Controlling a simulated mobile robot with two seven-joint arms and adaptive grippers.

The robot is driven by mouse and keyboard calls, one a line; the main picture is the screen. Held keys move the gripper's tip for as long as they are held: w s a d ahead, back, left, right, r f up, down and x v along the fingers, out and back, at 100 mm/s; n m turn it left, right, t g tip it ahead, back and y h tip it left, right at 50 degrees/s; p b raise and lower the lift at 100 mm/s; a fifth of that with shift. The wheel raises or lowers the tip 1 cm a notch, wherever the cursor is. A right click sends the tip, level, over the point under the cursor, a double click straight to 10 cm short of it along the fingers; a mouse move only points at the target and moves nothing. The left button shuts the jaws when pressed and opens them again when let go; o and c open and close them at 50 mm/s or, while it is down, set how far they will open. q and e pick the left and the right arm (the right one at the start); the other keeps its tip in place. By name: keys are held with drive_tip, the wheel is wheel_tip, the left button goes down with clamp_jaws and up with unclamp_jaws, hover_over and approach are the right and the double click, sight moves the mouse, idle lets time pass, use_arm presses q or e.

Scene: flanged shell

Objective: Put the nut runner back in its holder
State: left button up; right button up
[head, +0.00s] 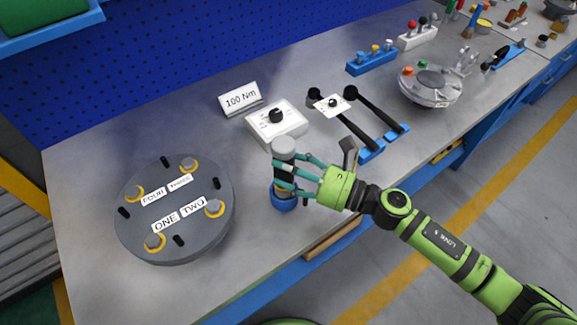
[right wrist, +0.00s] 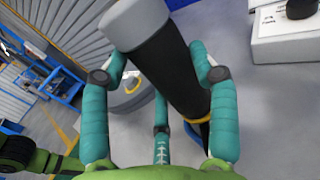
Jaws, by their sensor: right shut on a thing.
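My right gripper (head: 297,180) has its teal fingers closed around the nut runner (head: 284,147), near the table's front edge. The nut runner stands roughly upright in the head view, its grey cap above the fingers. In the right wrist view it is a black cylinder (right wrist: 168,62) with a pale grey end, between the fingers (right wrist: 158,85). The blue ring-shaped holder (head: 284,204) is directly below the gripper; part of it also shows behind the tool in the right wrist view. Fingers hide the tool's lower end, so I cannot tell whether it is inside the ring. My left gripper is out of view.
A round grey flanged plate (head: 182,225) with numbered bolts lies to the left. A white dial box (head: 276,122) and a "100 Nm" sign (head: 239,97) stand behind. Two black-handled wrenches (head: 347,115) lie to the right. Bare table separates plate and holder.

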drive_tip(key=shift+f+b, duration=0.5)
drive_tip(key=shift+b, duration=0.1)
drive_tip(key=o, duration=1.8)
drive_tip(key=shift+c, duration=0.2)
drive_tip(key=shift+s+f, duration=0.1)
drive_tip(key=shift+f, duration=0.1)
drive_tip(key=v, duration=1.2)
drive_tip(key=shift+r, duration=0.2)
